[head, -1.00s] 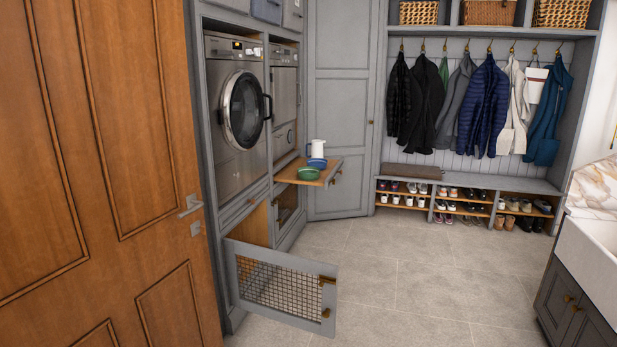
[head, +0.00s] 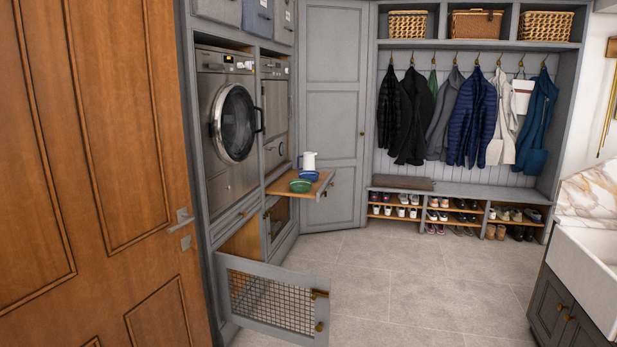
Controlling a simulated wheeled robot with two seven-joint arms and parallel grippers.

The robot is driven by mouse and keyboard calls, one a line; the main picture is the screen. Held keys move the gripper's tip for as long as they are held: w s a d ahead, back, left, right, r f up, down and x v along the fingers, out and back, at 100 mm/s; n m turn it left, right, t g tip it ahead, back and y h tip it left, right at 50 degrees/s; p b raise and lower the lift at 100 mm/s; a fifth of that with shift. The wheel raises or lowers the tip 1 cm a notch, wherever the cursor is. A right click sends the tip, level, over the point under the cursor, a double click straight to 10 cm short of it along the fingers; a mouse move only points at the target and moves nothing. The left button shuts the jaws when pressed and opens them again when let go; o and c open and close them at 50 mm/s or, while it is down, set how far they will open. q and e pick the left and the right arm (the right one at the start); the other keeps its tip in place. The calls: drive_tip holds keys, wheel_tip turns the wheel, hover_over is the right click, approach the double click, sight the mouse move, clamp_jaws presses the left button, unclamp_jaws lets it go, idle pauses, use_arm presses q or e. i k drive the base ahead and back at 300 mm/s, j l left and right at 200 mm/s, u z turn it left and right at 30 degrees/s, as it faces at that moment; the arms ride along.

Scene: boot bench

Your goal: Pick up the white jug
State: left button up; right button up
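The white jug (head: 308,160) stands upright toward the back of a pulled-out wooden shelf (head: 280,189) below the dryer-side machine. A blue bowl (head: 308,176) sits in front of the jug, and a green bowl (head: 300,186) is nearer on the same shelf. Neither of my grippers shows in the head view.
A low mesh-fronted door or drawer front (head: 272,300) stands open into the floor space before the shelf. A wooden door (head: 100,170) fills the left side. A sink (head: 590,268) is at the right. The tiled floor (head: 410,275) in the middle is clear.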

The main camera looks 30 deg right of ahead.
sight(308, 157)
drive_tip(key=i+l+z, duration=1.15)
drive_tip(key=z, duration=0.2)
drive_tip(key=i+z, duration=0.45)
drive_tip(key=i, duration=0.55)
drive_tip(key=i+l+u, duration=0.1)
drive_tip(key=i, duration=0.45)
drive_tip(key=i+l+u, duration=0.1)
drive_tip(key=i, duration=0.45)
drive_tip(key=i+l, duration=0.15)
drive_tip(key=i, duration=0.35)
drive_tip(key=i+j+u, duration=0.15)
drive_tip(key=i+u, duration=0.8)
drive_tip(key=i+l+u, duration=0.2)
drive_tip(key=i+u, duration=0.3)
